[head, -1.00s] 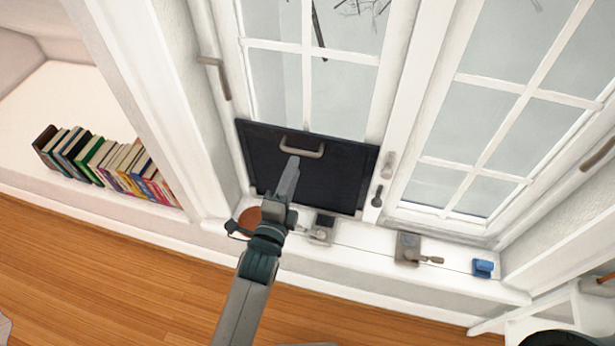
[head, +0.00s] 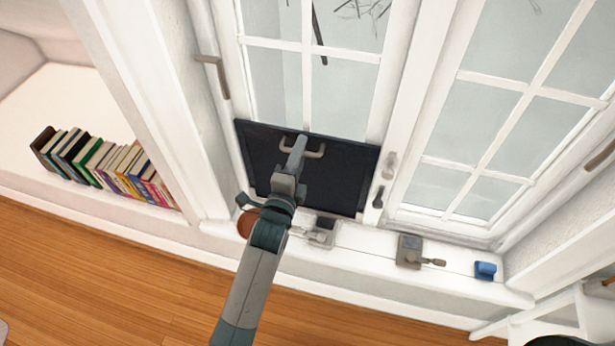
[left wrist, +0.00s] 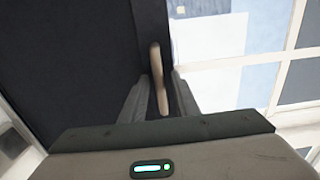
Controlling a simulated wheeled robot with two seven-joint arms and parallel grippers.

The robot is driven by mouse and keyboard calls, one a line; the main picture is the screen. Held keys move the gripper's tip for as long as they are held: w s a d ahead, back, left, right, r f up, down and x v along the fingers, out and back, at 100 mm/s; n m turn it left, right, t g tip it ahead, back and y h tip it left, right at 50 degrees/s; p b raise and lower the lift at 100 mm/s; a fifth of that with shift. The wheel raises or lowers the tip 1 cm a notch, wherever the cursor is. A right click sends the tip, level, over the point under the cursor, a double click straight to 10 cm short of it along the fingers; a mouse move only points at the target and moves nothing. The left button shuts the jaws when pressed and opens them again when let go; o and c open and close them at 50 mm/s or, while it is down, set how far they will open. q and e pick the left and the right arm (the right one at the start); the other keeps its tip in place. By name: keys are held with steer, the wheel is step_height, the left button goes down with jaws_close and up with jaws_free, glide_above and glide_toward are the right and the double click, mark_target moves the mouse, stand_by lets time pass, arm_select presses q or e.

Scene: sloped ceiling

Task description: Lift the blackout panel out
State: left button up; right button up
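The blackout panel (head: 338,178) is a dark, flat board standing against the lower part of the left window. A light handle (head: 318,154) sits near its top edge. My left gripper (head: 298,146) reaches up in front of the panel, with its tip at the handle. In the left wrist view the panel (left wrist: 75,60) fills the left side, and the handle (left wrist: 158,80) lies between the two spread fingers of the gripper (left wrist: 155,100). A gap shows beside the handle, so the fingers look open around it. My right gripper is not in view.
The white sill (head: 360,246) below carries a grey latch-like fitting (head: 410,251), a blue object (head: 485,270) and a round brown item (head: 247,222) partly behind my arm. Books (head: 110,165) stand in the niche at left. White window frames border the panel.

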arm_select(q)
jaws_close()
steer(key=shift+r, duration=0.1)
steer(key=shift+r, duration=0.15)
steer(key=shift+r+p, duration=4.2)
steer(key=shift+r, duration=0.15)
steer(key=shift+s, duration=0.15)
steer(key=r+p+v, duration=0.2)
steer(key=p+v, duration=0.2)
steer(key=v, duration=0.7)
steer(key=shift+s+p, duration=0.3)
steer(key=shift+s, duration=0.05)
steer(key=shift+a, duration=0.15)
